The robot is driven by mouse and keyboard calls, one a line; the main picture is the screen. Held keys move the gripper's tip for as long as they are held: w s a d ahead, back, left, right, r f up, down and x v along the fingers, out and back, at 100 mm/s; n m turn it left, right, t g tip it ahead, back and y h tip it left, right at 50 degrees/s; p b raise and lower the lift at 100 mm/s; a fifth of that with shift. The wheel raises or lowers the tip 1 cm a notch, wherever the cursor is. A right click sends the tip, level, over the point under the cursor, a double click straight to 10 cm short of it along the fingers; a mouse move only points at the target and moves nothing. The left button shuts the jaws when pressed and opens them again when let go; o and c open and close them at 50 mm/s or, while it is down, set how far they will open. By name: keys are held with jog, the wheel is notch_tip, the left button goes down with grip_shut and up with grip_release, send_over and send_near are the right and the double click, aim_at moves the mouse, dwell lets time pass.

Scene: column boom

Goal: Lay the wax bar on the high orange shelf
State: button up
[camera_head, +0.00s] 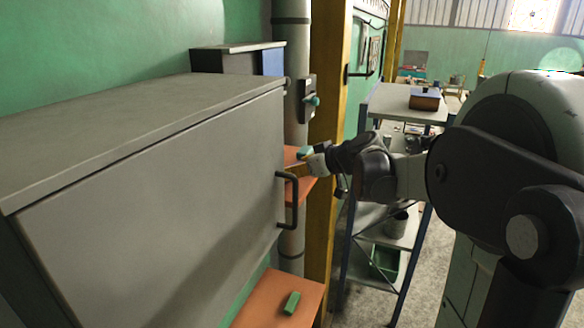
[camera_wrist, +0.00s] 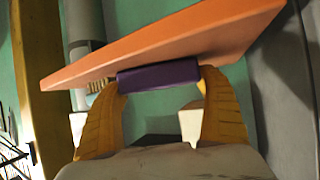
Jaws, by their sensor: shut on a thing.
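A purple bar, which I take to be the wax bar (camera_wrist: 158,75), is between the yellow fingertips of my gripper (camera_wrist: 160,82) in the wrist view. The gripper is shut on it. The high orange shelf (camera_wrist: 205,35) lies right by the bar along one edge; I cannot tell whether they touch. In the head view my gripper (camera_head: 306,168) is at this shelf (camera_head: 293,156), beside the grey cabinet. The bar cannot be made out there. The cabinet and my gripper hide part of the shelf.
A small green-topped object (camera_head: 305,152) shows at the high shelf. A lower orange shelf (camera_head: 265,302) holds a green block (camera_head: 291,303). The grey cabinet (camera_head: 150,210) with its black handle (camera_head: 291,200), a pipe (camera_head: 292,50) and a yellow post (camera_head: 330,70) stand close by.

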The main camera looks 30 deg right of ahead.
jog(key=shift+s, duration=0.1)
jog(key=shift+a+f, duration=0.1)
jog(key=shift+f, duration=0.1)
jog(key=o, duration=1.1)
jog(key=shift+r, duration=0.1)
jog(key=shift+r, duration=0.1)
jog(key=shift+s+r, duration=0.1)
jog(key=shift+r, duration=0.1)
jog(key=b+v, duration=0.1)
jog(key=v, duration=1)
jog(key=shift+s+d+r+b, duration=0.15)
jog(key=shift+s+d+b, duration=0.05)
jog(key=shift+s+b, duration=0.15)
jog(key=shift+w, duration=0.1)
